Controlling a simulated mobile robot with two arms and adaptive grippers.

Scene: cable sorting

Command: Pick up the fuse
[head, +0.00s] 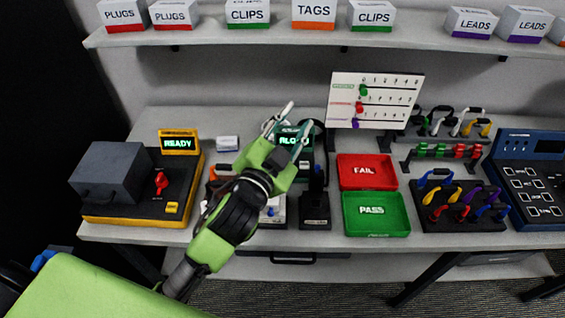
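I cannot make out a fuse for certain in the head view. It may be too small to tell, or hidden behind my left arm. My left gripper (301,114) is over the middle of the bench, in front of a dark device with a green lit display (290,141). Its two fingers are spread apart, with nothing visible between them. The gripper and forearm cover part of this device and of the items below it. My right gripper is not in view.
A yellow-based tester (100,219) reading READY stands left. Red FAIL (367,185) and green PASS (377,231) trays lie right of centre. A cable rack (458,220) and blue panel (535,137) are farther right. A shelf (215,37) with labelled boxes runs above.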

